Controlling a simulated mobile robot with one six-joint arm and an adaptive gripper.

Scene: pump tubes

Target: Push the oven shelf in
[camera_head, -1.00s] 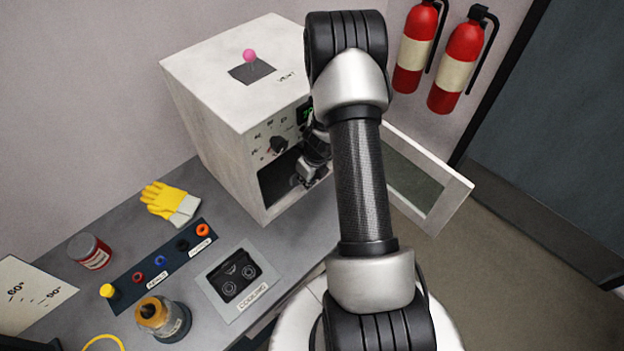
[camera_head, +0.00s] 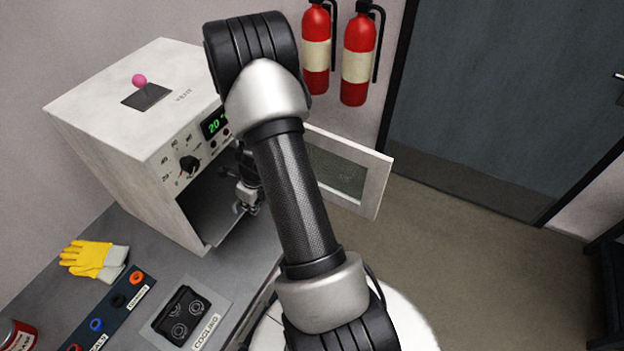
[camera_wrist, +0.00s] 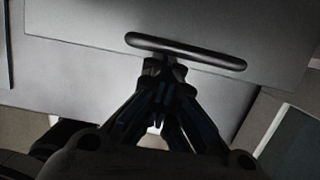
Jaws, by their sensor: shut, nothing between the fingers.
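The white box oven (camera_head: 140,140) stands on the grey bench with its door (camera_head: 345,170) swung open to the right. A grey shelf (camera_head: 215,205) shows in the oven's opening, partly hidden by my arm. In the wrist view the shelf (camera_wrist: 80,65) is a flat grey plate with a dark rounded handle bar (camera_wrist: 185,51) along it. My gripper (camera_head: 247,205) is at the oven mouth. In the wrist view the closed fingertips of my gripper (camera_wrist: 164,66) are at the handle bar; I cannot tell whether they touch it. Nothing is held.
A pink-knobbed vent (camera_head: 140,82) is on the oven top. Yellow gloves (camera_head: 92,260), a connector strip (camera_head: 115,305) and a cooling block (camera_head: 182,312) lie on the bench. Two fire extinguishers (camera_head: 357,60) hang on the wall. Floor right of the door is clear.

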